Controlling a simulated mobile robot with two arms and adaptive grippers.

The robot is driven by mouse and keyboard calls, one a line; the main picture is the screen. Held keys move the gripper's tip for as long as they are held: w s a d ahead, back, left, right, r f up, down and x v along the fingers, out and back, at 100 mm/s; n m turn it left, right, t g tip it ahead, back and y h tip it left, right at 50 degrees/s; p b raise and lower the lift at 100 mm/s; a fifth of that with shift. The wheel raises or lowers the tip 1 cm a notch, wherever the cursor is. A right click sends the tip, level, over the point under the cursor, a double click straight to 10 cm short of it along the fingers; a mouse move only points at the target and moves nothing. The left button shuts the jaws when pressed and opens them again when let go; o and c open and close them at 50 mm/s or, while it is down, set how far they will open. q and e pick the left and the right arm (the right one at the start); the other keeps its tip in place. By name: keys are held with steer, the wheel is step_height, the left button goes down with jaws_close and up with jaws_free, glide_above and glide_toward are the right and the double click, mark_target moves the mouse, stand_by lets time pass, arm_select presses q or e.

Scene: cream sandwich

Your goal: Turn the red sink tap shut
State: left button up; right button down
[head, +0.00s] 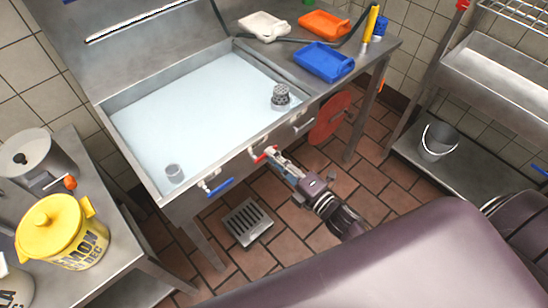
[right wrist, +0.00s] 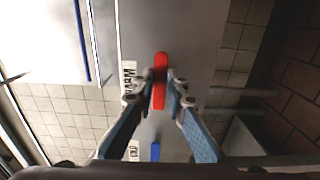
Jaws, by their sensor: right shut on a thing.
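The red sink tap (head: 265,154) is on the front panel of the metal sink (head: 230,168), to the right of a blue tap (head: 220,187). My right gripper (head: 274,157) reaches it from the front and is shut on its lever. In the right wrist view, the red tap lever (right wrist: 160,82) stands upright between the fingertips of my right gripper (right wrist: 160,88), and the blue tap (right wrist: 155,151) shows below it. The fingers hide part of the red tap in the head view. My left gripper is not in view.
The sink basin holds pale water with a metal strainer piece (head: 280,97) and a small cup (head: 174,174). White, orange and blue trays (head: 323,61) lie on the right drainboard. A yellow pot (head: 62,232) stands on the left table. A floor drain (head: 248,221) lies below.

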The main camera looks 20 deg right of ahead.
stand_by(0.3)
steer(key=c, duration=1.9)
jaws_free()
steer(key=shift+c, duration=0.2)
steer(key=v, duration=1.2)
